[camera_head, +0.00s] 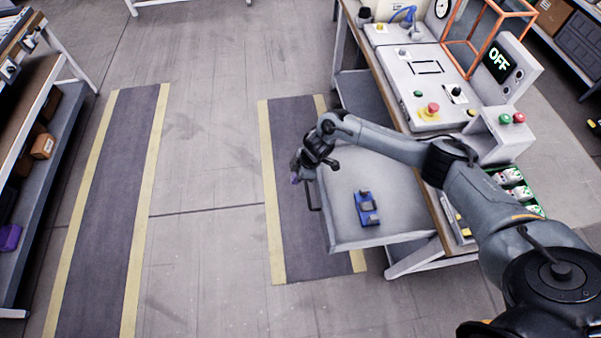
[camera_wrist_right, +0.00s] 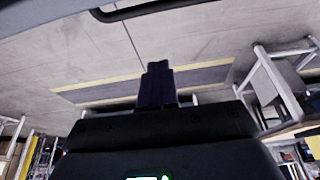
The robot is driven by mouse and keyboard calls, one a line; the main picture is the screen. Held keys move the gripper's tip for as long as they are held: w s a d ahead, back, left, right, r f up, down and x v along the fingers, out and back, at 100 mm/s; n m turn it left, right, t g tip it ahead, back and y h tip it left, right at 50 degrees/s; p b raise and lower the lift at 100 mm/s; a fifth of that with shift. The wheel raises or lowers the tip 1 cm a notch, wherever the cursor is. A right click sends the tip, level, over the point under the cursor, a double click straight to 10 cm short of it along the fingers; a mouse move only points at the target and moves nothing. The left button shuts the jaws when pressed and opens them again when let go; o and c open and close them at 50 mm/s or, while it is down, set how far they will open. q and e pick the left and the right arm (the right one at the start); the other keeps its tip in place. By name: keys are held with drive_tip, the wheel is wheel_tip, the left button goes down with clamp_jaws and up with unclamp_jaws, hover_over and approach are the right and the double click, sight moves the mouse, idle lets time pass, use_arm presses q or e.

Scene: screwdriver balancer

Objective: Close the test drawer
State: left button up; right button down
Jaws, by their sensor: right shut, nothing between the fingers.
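The test drawer (camera_head: 400,205) is a grey tray pulled out from the workbench toward the left of the head view. It stands open over the floor. Its dark handle (camera_head: 313,196) shows on its front side. My right gripper (camera_head: 296,178) is at the drawer's front edge, beside the upper end of the handle. It is shut and holds nothing. Its closed fingers (camera_wrist_right: 157,84) also show in the right wrist view, with floor behind them. I cannot tell whether the gripper touches the drawer. My left gripper is not in view.
A blue part (camera_head: 367,208) lies in the drawer. The workbench (camera_head: 440,205) carries a control panel with a red-and-yellow button (camera_head: 429,111) and a screen reading OFF (camera_head: 499,60). A shelf (camera_head: 50,130) stands at left. The striped floor between is clear.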

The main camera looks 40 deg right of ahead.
drive_tip(key=f, duration=0.1)
drive_tip(key=d+f, duration=0.1)
drive_tip(key=f, duration=0.1)
drive_tip(key=s+d+f, duration=0.1)
drive_tip(key=f, duration=0.1)
drive_tip(key=shift+b, duration=0.4)
drive_tip(key=shift+s, duration=0.1)
